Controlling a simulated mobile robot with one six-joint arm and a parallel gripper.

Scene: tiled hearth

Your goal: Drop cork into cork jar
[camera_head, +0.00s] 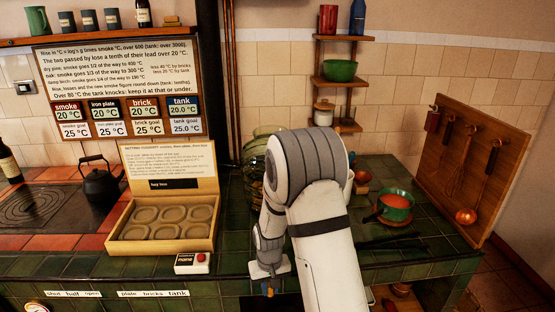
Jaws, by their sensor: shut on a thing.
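My gripper (270,288) hangs at the front edge of the green tiled counter, left of my large white arm link. It points down and is shut on a small brownish thing, which I take to be the cork; little of it shows. A greenish glass vessel (256,158) stands at the back of the counter, partly behind my arm. I cannot tell whether it is the cork jar. No jar marked for corks can be made out, and my arm hides the middle of the counter.
A black kettle (98,185) is on the left. A green pot with red contents (396,208) and a utensil board (470,165) are on the right.

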